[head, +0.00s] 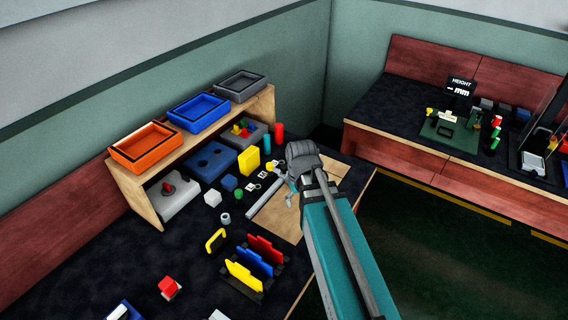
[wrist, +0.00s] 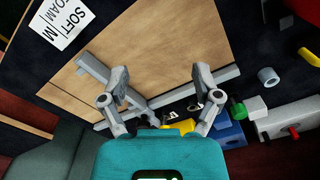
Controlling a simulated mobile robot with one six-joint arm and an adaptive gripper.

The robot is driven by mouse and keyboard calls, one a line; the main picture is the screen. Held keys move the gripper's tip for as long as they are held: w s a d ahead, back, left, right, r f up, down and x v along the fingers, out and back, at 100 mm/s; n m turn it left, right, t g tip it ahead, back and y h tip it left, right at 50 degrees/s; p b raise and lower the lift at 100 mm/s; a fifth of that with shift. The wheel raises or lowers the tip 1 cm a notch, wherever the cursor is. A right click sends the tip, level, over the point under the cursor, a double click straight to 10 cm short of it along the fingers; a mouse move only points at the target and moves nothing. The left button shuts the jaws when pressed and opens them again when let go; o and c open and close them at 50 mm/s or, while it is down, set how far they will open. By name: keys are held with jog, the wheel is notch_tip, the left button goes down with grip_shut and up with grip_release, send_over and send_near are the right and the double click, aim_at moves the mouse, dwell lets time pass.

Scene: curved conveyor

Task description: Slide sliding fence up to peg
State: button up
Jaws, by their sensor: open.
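A wooden board (head: 279,216) lies on the dark bench and fills the upper middle of the wrist view (wrist: 190,35). A long grey bar (wrist: 222,78) runs along the board's lower edge there. A second grey bar (wrist: 92,66) crosses the board at an angle and meets the long one between my fingers. I cannot tell for sure which bar is the sliding fence. My gripper (wrist: 161,76) is open over the bars, one finger on each side of the angled bar's lower end. Contact is unclear. I cannot make out the peg. My arm hides part of the board in the head view.
A wooden shelf (head: 146,207) carries orange (head: 145,160), blue (head: 197,125) and grey (head: 240,97) trays. Several small blocks and cylinders lie left of the board. A rack with red (head: 265,250), blue and yellow plates stands in front. A "SOFT FOAM" label (wrist: 62,23) lies beside the board.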

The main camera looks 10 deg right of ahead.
aim_at(284, 166)
jog(key=w+r+n+p, duration=0.4)
jog(key=w+n, duration=0.3)
jog(key=w, duration=0.3)
jog(key=w+r+n+p, duration=0.4)
jog(key=w+n, duration=0.4)
jog(key=w, duration=0.3)
jog(key=shift+w+r, duration=0.25)
jog(key=shift+r, duration=0.05)
jog(key=shift+a+f, duration=0.1)
jog(key=shift+f, duration=0.05)
notch_tip(284, 166, down, 14)
jog(key=b, duration=1.4)
jog(key=shift+r, duration=0.2)
